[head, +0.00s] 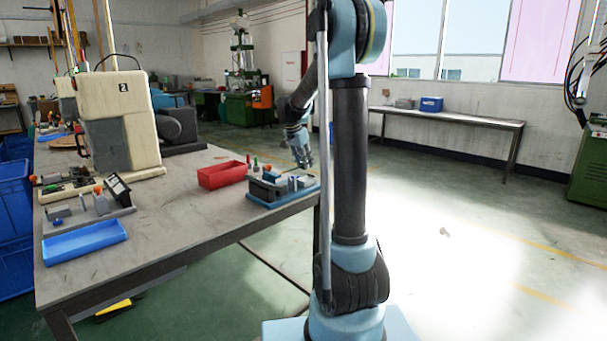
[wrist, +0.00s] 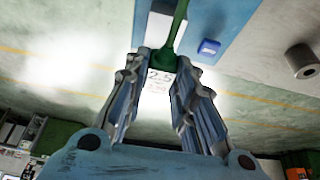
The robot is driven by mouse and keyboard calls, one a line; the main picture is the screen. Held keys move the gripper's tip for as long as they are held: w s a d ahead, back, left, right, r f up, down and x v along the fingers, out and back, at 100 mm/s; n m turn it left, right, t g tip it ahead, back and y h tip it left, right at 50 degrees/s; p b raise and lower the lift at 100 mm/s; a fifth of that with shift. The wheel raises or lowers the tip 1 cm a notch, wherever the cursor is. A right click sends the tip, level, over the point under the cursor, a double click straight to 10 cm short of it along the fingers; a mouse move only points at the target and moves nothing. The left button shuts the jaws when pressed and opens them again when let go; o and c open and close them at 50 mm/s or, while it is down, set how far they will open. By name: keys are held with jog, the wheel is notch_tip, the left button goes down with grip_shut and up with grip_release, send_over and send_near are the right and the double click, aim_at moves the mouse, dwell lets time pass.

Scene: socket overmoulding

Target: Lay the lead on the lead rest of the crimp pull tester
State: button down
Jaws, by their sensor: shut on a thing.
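My gripper (head: 302,160) is tilted downward just above a blue-based fixture (head: 283,190) with grey blocks at the table's right end. The wrist view shows its fingers (wrist: 163,75) closed on the green lead (wrist: 173,40). A white tag marked "2.5" shows between the fingertips. The lead runs up and away from the fingers; its far end is cut off. In the head view the lead is too small to make out. A grey-based device with a tilted black display (head: 118,190) stands at the left front of the table. I cannot tell which device is the crimp pull tester.
A red tray (head: 222,175) stands just left of the blue-based fixture. A blue tray (head: 84,243) lies at the table's front left. A large cream machine marked "2" (head: 122,110) stands behind. The table's (head: 190,225) front middle is clear.

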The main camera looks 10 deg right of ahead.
aim_at(302, 165)
jog(key=shift+f, duration=2.1)
jog(key=c, duration=1.3)
grip_release()
jog(key=shift+c, duration=0.2)
